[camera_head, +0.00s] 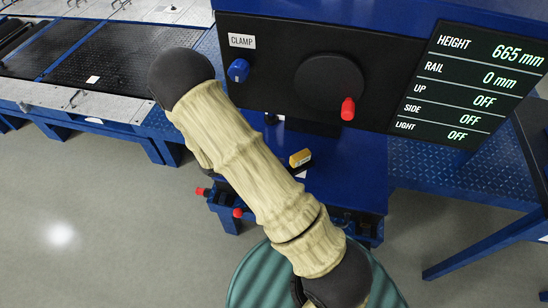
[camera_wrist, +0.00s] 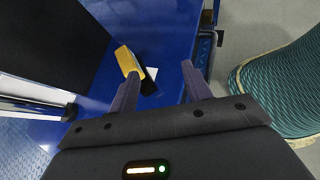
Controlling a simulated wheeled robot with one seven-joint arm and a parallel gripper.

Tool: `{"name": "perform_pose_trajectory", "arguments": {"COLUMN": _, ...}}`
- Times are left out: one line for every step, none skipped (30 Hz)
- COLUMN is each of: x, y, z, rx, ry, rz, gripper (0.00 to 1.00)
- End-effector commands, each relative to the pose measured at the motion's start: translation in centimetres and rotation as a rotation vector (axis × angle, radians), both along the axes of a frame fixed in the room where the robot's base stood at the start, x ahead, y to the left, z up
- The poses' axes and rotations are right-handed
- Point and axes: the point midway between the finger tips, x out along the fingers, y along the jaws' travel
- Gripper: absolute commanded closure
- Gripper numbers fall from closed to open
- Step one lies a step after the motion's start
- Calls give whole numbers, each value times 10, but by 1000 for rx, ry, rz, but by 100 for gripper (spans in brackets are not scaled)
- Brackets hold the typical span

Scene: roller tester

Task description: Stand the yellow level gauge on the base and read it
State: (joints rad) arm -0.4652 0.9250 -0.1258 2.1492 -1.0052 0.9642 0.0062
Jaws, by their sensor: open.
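The yellow level gauge (camera_head: 300,158) lies on the blue base (camera_head: 345,165), just right of my arm in the head view. In the wrist view the gauge (camera_wrist: 128,62) is a yellow block with a dark side, beside a small white patch. My gripper (camera_wrist: 159,78) is open, its two fingers apart over the blue base (camera_wrist: 170,30). The left fingertip lies close to the gauge's near end in the picture; I cannot tell whether they touch. Nothing is between the fingers. In the head view my arm hides the gripper and part of the base.
A dark panel above the base carries a blue CLAMP knob (camera_head: 238,70) and a wheel (camera_head: 328,84) with a red handle (camera_head: 348,108). A display (camera_head: 470,85) reads height 665 mm, rail 0 mm, and up, side and light OFF. Red knobs (camera_head: 238,213) stick out at the base's front left.

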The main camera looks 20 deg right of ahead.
Motion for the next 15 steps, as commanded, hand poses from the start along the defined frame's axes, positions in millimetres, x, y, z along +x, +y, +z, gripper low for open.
{"name": "perform_pose_trajectory", "arguments": {"x": -7, "y": -1, "z": 11, "rx": 60, "ry": -38, "rz": -76, "gripper": 51}}
{"name": "perform_pose_trajectory", "arguments": {"x": -12, "y": -1, "z": 16, "rx": 95, "ry": -59, "rz": -121, "gripper": 51}}
{"name": "perform_pose_trajectory", "arguments": {"x": -19, "y": 1, "z": 21, "rx": 142, "ry": -89, "rz": -180, "gripper": 51}}
{"name": "perform_pose_trajectory", "arguments": {"x": -23, "y": 2, "z": 26, "rx": 178, "ry": -112, "rz": -223, "gripper": 51}}
{"name": "perform_pose_trajectory", "arguments": {"x": -27, "y": 3, "z": 30, "rx": 212, "ry": -135, "rz": -265, "gripper": 51}}
{"name": "perform_pose_trajectory", "arguments": {"x": -32, "y": 5, "z": 36, "rx": 256, "ry": -166, "rz": -319, "gripper": 51}}
{"name": "perform_pose_trajectory", "arguments": {"x": -36, "y": 7, "z": 40, "rx": 289, "ry": -190, "rz": -358, "gripper": 51}}
{"name": "perform_pose_trajectory", "arguments": {"x": -38, "y": 8, "z": 45, "rx": 319, "ry": -215, "rz": -395, "gripper": 51}}
{"name": "perform_pose_trajectory", "arguments": {"x": -42, "y": 11, "z": 50, "rx": 358, "ry": -245, "rz": -443, "gripper": 51}}
{"name": "perform_pose_trajectory", "arguments": {"x": -44, "y": 13, "z": 54, "rx": 387, "ry": -270, "rz": -476, "gripper": 51}}
{"name": "perform_pose_trajectory", "arguments": {"x": -46, "y": 14, "z": 58, "rx": 413, "ry": -293, "rz": -508, "gripper": 51}}
{"name": "perform_pose_trajectory", "arguments": {"x": -49, "y": 17, "z": 63, "rx": 449, "ry": -324, "rz": -551, "gripper": 51}}
{"name": "perform_pose_trajectory", "arguments": {"x": -50, "y": 19, "z": 68, "rx": 475, "ry": -350, "rz": -581, "gripper": 51}}
{"name": "perform_pose_trajectory", "arguments": {"x": -52, "y": 20, "z": 72, "rx": 500, "ry": -373, "rz": -611, "gripper": 51}}
{"name": "perform_pose_trajectory", "arguments": {"x": -54, "y": 22, "z": 77, "rx": 536, "ry": -409, "rz": -652, "gripper": 51}}
